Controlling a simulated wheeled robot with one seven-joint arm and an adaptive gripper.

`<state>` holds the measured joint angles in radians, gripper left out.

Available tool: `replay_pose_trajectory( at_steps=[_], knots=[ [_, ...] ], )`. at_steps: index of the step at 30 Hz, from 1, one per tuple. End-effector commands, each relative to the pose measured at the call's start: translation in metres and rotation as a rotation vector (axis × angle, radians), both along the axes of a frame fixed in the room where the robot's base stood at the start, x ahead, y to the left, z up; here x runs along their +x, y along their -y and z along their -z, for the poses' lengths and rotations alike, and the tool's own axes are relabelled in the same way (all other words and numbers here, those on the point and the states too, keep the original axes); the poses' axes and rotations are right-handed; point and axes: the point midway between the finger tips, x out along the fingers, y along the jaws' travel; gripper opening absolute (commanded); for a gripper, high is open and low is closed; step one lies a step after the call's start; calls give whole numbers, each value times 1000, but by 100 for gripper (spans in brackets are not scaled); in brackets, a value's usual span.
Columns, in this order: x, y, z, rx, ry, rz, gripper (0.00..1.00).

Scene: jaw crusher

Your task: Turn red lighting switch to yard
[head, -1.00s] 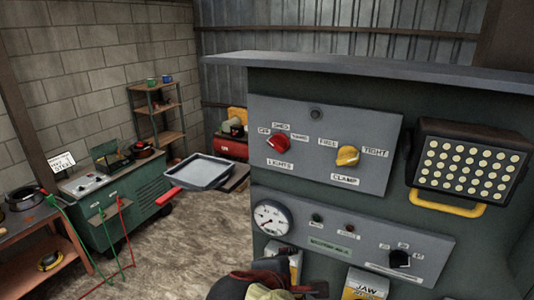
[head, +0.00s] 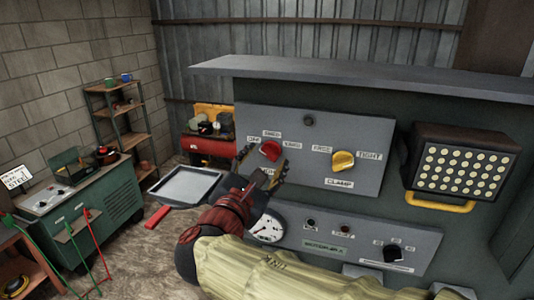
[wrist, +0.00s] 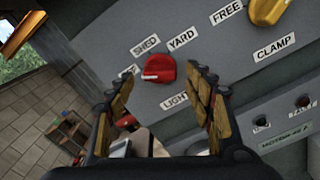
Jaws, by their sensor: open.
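The red lighting switch (head: 270,150) is a round knob on the upper grey panel (head: 222,112), with OFF, SHED and YARD labels around its top. In the wrist view the red knob (wrist: 160,69) sits between my finger tips, with its white mark at the left end, toward the partly hidden OFF label. The YARD label (wrist: 182,39) is up and right of the knob. My gripper (head: 264,163) is open just in front of the switch, and its fingers (wrist: 164,84) do not visibly grip the knob. The LIGHTS label is partly covered.
A yellow clamp knob (head: 343,160) is right of the switch on the same panel. A lower panel with a gauge (head: 267,229) and a black knob (head: 393,253) lies beneath. A lamp with a yellow handle (head: 440,204) is at right. A metal ledge (head: 360,75) juts out above.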

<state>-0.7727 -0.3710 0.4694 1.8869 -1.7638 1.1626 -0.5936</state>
Motion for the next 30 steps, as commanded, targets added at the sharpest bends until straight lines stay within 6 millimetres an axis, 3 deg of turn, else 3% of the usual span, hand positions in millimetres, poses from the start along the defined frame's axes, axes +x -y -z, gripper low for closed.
replay_pose_trajectory(
  at_steps=[6, 16, 30],
  knots=[
    [20, 7, 0, 0, -2, 0, 53],
    [23, 8, 1, 1, 0, -1, 53],
    [23, 8, 1, 1, 0, -1, 26]
  ],
)
